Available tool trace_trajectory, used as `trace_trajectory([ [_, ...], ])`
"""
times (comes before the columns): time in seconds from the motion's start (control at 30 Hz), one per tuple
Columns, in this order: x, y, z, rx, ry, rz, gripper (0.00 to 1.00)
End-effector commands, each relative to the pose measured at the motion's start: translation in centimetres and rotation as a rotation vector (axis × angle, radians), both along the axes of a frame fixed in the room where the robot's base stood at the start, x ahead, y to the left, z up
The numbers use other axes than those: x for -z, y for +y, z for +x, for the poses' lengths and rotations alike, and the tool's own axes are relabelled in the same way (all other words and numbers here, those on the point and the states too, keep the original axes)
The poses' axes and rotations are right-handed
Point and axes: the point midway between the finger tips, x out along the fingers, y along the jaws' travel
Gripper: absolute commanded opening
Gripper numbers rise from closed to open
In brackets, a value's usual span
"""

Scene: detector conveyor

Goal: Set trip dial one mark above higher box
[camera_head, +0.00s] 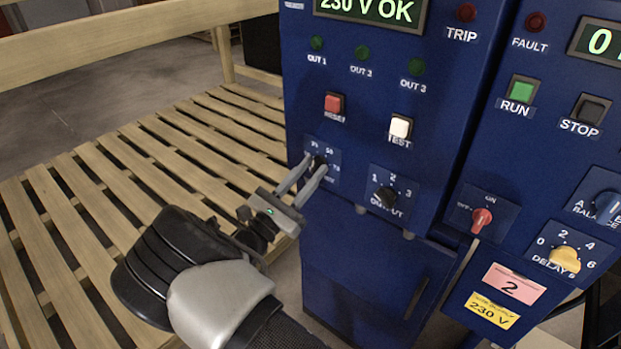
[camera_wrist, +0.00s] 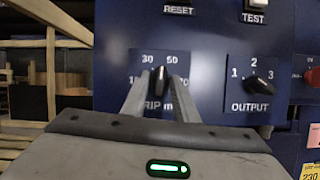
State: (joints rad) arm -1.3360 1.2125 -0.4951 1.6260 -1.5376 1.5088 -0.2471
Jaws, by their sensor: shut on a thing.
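The trip dial is a small black knob on a blue plate at the lower left of the blue control cabinet (camera_head: 350,210). My gripper (camera_head: 318,164) is shut on the trip dial knob (camera_wrist: 159,78), one finger on each side. In the wrist view its plate (camera_wrist: 182,58) reads "30" and "50" above the knob, with other marks partly hidden by my fingers. The knob looks about upright, pointing between "30" and "50"; its exact setting is hard to tell. No boxes with readable heights show in either view.
Right of the trip dial is the output dial (camera_head: 385,197), with reset (camera_head: 334,103) and test (camera_head: 400,128) buttons above. Further right are a red off/on switch (camera_head: 481,220), a yellow delay knob (camera_head: 565,259) and a blue balance knob (camera_head: 606,206). A slatted wooden platform (camera_head: 150,160) lies left.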

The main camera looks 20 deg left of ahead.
Motion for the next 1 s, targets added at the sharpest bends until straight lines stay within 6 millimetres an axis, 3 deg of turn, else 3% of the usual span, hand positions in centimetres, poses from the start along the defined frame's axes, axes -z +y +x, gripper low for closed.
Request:
trace_trajectory([
  [0.5,0.19,0.22,0.07,0.002,-0.132,0.330,0.04],
  [1.0,0.05,0.25,0.08,0.001,-0.160,0.395,0.04],
])
